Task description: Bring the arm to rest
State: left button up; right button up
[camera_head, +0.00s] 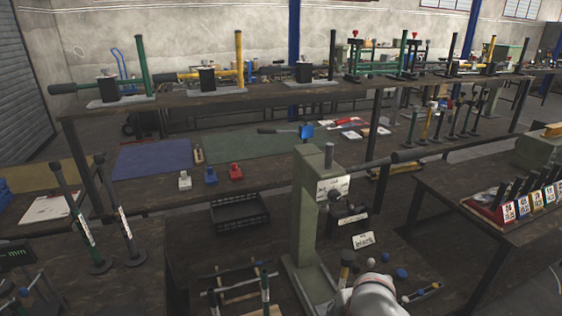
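A grey-white rounded link of one of my arms (378,297) shows at the bottom edge, right of centre. It is in front of the foot of a grey-green rivet press (305,215). I cannot tell which arm it is, and neither gripper shows. The press stands upright on the near bench, with its long lever (375,162) reaching out to the right.
A black crate (240,213) sits left of the press. Two upright handled tools (75,215) stand at the left. Small coloured caps (400,274) lie right of my arm link. A side table (500,190) with a labelled rack (520,207) is at the right.

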jog(key=s+d+r+m+t+h, duration=0.2)
jog(key=s+d+r+m+h, duration=0.15)
jog(key=s+d+m, duration=0.5)
jog(key=s+d+r+m+t+h, duration=0.1)
jog(key=s+d+r+m+h, duration=0.3)
jog(key=s+d, duration=0.75)
pick_arm(q)
jog(key=shift+s+a+f, duration=0.35)
jog(key=shift+a+f, duration=0.2)
jog(key=shift+f, duration=0.25)
pick_arm(e)
jog(key=w+a+f+m+t+y, duration=0.3)
jog(key=a+f+y, duration=0.5)
jog(key=a+f, duration=0.6)
jog(key=shift+f+t, duration=0.3)
jog(key=shift+f, duration=0.45)
pick_arm(q)
jog(key=shift+w+d+r, duration=0.1)
jog(key=shift+w+r, duration=0.05)
jog(key=shift+r, duration=0.15)
pick_arm(e)
jog(key=shift+y, duration=0.25)
pick_arm(q)
jog(key=shift+f, duration=0.25)
pick_arm(e)
jog(key=shift+d, duration=0.1)
pick_arm(q)
jog(key=shift+r, duration=0.2)
jog(key=shift+f, duration=0.2)
